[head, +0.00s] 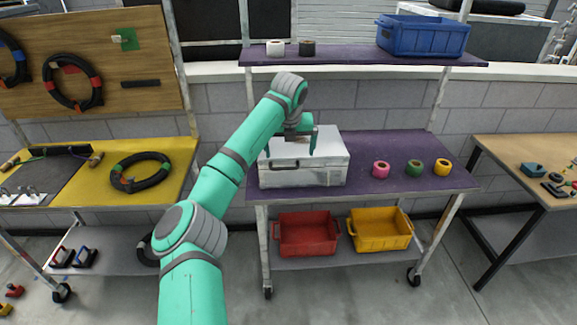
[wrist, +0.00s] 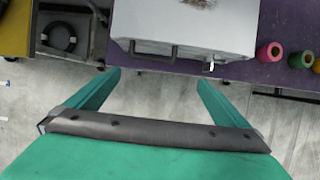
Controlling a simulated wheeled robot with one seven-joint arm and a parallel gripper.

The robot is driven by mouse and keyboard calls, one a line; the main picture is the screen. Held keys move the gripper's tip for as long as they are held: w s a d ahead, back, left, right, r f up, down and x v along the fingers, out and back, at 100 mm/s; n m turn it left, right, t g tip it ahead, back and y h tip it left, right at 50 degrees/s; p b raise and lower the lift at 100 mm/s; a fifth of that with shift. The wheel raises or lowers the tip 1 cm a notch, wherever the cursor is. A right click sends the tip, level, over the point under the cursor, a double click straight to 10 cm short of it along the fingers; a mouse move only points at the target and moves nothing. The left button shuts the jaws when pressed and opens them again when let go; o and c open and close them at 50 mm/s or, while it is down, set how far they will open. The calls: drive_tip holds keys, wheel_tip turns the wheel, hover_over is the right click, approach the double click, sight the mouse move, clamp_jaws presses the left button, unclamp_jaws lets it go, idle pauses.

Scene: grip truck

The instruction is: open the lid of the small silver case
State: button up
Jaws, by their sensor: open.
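The small silver case (head: 325,172) lies flat on the purple tabletop of a cart, and its lid looks shut. In the wrist view the case (wrist: 185,22) is at the top, with a dark handle (wrist: 153,49) on its front face and a bright latch (wrist: 211,66) to the right. My gripper (head: 312,140) shows above the lid in the head view, partly hidden by my arm. In the wrist view its two green fingers are apart and empty (wrist: 157,76), with the case's front edge beyond their tips. I see no contact with the case.
Pink (head: 380,169), green (head: 414,167) and yellow (head: 442,167) tape rolls stand right of the case on the purple top (head: 400,145). A shelf (head: 350,55) with a blue crate (head: 424,36) is above. Red (head: 307,234) and yellow (head: 381,229) bins sit below.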

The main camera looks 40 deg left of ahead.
drive_tip(key=a+x, duration=0.1)
drive_tip(key=x, duration=0.9)
drive_tip(key=shift+s+a, duration=0.35)
drive_tip(key=shift+a, duration=0.05)
drive_tip(key=shift+r, duration=0.1)
